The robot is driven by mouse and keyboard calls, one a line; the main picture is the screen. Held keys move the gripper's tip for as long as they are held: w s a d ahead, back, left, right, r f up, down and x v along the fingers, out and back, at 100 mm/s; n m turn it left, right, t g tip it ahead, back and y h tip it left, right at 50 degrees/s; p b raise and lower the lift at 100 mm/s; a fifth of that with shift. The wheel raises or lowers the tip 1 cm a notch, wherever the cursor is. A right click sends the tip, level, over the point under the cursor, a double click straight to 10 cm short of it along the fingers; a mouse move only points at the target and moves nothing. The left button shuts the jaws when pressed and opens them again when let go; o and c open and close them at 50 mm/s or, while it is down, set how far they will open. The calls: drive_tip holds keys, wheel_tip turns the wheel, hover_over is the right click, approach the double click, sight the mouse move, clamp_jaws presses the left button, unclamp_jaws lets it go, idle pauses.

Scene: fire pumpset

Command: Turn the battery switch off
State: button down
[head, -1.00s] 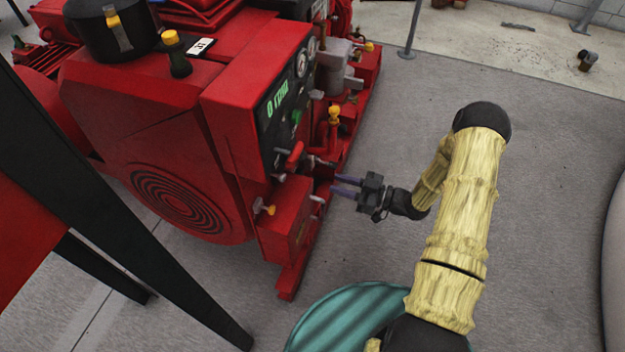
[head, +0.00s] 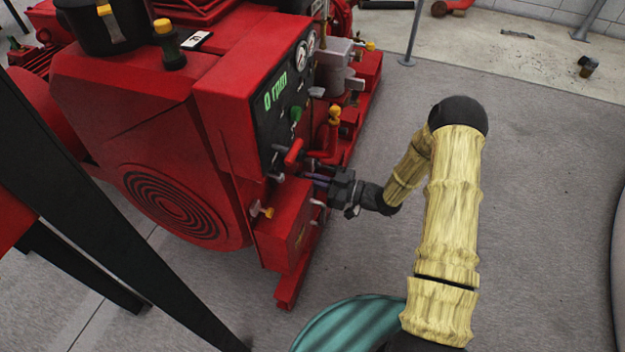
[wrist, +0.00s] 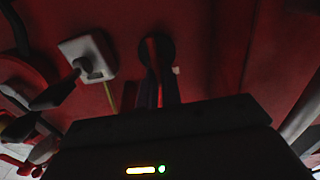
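In the wrist view, a red handle stands out from a round black base on a red panel; it looks like the battery switch (wrist: 153,52). My gripper (wrist: 160,92) is right at it, with one dark purplish finger on each side of the red handle. The picture is too dark to show whether the fingers press on it. In the head view, my gripper (head: 316,181) reaches in from the right to the red engine's side, just below the control panel (head: 282,112). The switch is hidden there by the gripper and the engine parts.
A lever on a pale square plate (wrist: 88,58) sits left of the red handle. A red pipe (head: 294,153) and a yellow-capped valve (head: 334,118) stick out above my gripper. A teal round object (head: 345,325) stands in front. The grey floor at right is open.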

drive_tip(key=shift+r+m+p, duration=0.1)
drive_tip(key=shift+m+p, duration=0.2)
drive_tip(key=shift+p, duration=0.2)
drive_tip(key=m+p, duration=0.2)
drive_tip(key=p, duration=0.1)
drive_tip(key=shift+w+d+r, duration=0.1)
drive_tip(key=shift+w+d, duration=0.05)
drive_tip(key=shift+w, duration=0.05)
drive_tip(key=m+p, duration=0.2)
drive_tip(key=m, duration=0.1)
drive_tip(key=f+m+p, duration=0.1)
drive_tip(key=m+p, duration=0.1)
drive_tip(key=m, duration=0.1)
drive_tip(key=w+m+p, duration=0.1)
drive_tip(key=m+p, duration=0.1)
drive_tip(key=m, duration=0.2)
drive_tip(key=shift+w+d+f, duration=0.1)
drive_tip(key=shift+d+f, duration=0.1)
drive_tip(key=shift+d, duration=0.05)
drive_tip(key=m, duration=0.2)
drive_tip(key=f+m, duration=0.1)
drive_tip(key=m, duration=0.2)
drive_tip(key=shift+w+p, duration=0.1)
drive_tip(key=shift+p, duration=0.25)
drive_tip(key=shift+m, duration=0.3)
drive_tip(key=c, duration=1.6)
unclamp_jaws()
